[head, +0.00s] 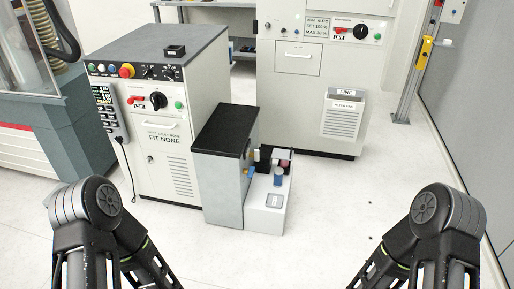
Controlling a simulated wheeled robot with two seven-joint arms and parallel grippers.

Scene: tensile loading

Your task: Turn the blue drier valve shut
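A small blue part (278,178) with a reddish top stands on a low white box unit (267,212) in the middle of the view. Another small blue spot (250,171) shows on the side of the grey cabinet with a black top (226,130), just left of it. Both are too small to tell which is the drier valve or how its handle is turned. My two arms show at the lower left and lower right, well apart from these units. Both grippers are outside the picture, below its edge.
A control cabinet (160,175) with knobs and buttons stands left of the grey cabinet. A tall white cabinet (290,100) with a paper holder (344,113) stands behind. A yellow-marked post (424,52) is at the right. The floor (330,210) in front and right is clear.

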